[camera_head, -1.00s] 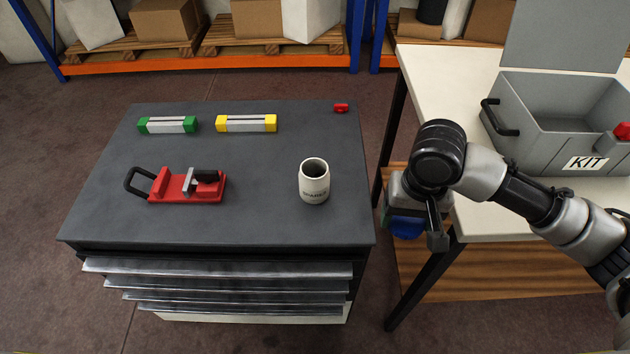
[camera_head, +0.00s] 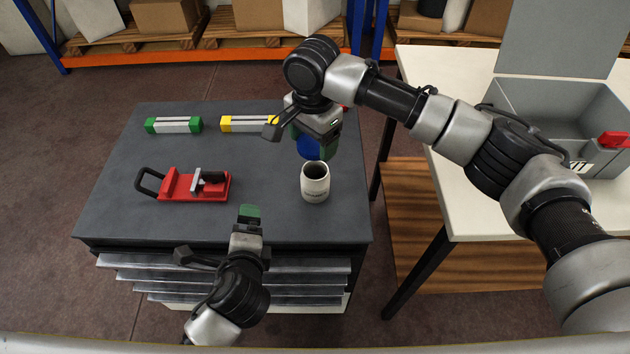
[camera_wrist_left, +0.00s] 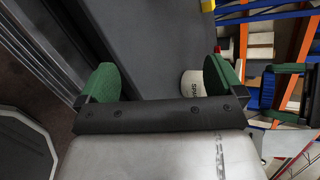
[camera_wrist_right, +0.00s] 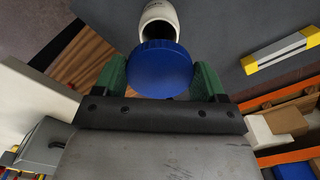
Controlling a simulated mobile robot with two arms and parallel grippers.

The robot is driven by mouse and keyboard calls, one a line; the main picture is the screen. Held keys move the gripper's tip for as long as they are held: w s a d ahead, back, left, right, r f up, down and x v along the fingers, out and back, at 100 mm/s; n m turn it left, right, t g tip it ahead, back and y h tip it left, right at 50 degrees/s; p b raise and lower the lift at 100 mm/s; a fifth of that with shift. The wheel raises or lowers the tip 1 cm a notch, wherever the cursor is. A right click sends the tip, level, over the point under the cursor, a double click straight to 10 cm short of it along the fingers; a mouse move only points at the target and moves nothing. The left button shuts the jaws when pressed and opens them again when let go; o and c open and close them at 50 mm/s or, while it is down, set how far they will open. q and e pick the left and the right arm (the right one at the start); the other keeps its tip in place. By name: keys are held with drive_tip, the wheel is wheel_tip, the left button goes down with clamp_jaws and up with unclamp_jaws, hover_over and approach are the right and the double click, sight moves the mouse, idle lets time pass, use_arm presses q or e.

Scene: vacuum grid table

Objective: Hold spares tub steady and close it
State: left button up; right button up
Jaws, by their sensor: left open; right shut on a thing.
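The spares tub (camera_head: 315,184) is a white cup-like tub standing upright and uncovered on the dark cabinet top. It also shows in the left wrist view (camera_wrist_left: 191,84) and the right wrist view (camera_wrist_right: 158,18). My right gripper (camera_head: 308,140) is shut on a round blue lid (camera_head: 307,150), held just above and behind the tub, apart from it in the head view. The lid fills the middle of the right wrist view (camera_wrist_right: 161,69). My left gripper (camera_head: 249,212) is open and empty at the cabinet's front edge, left of and nearer than the tub.
A red clamp-like tool with a black handle (camera_head: 180,187) lies left on the cabinet top (camera_head: 120,215). A green-ended block (camera_head: 173,125) and a yellow-ended block (camera_head: 238,124) lie behind. A grey KIT box (camera_head: 535,115) stands on the white table at right.

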sight(311, 184)
use_arm(q)
drive_tip(key=d+m+t+h, duration=0.1)
drive_tip(key=m, duration=0.2)
drive_tip(key=w+d+r+m+t, duration=0.1)
drive_tip(key=d+m, duration=0.1)
drive_tip(key=m, duration=0.1)
drive_tip(key=w+d+m+t+h, duration=0.1)
drive_tip(key=d+m, duration=0.1)
drive_tip(key=m, duration=0.1)
drive_tip(key=shift+w+r+h, duration=0.2)
drive_tip(key=shift+h, duration=0.1)
drive_tip(key=d+m+h, duration=0.1)
drive_tip(key=m, duration=0.2)
drive_tip(key=d+m+t+h, duration=0.1)
drive_tip(key=d+m, duration=0.1)
drive_tip(key=m, duration=0.1)
drive_tip(key=d+m+h, duration=0.1)
drive_tip(key=m+h, duration=0.1)
drive_tip(key=m, duration=0.1)
drive_tip(key=shift+d+f+t, duration=0.1)
drive_tip(key=shift+d+t, duration=0.15)
drive_tip(key=shift+t, duration=0.15)
drive_tip(key=shift+s+d+m+h, duration=0.1)
drive_tip(key=shift+d+m+h, duration=0.2)
drive_tip(key=shift+m, duration=0.5)
drive_tip(key=x, duration=1.2)
drive_tip(key=shift+a, duration=0.1)
drive_tip(key=shift+c, duration=0.5)
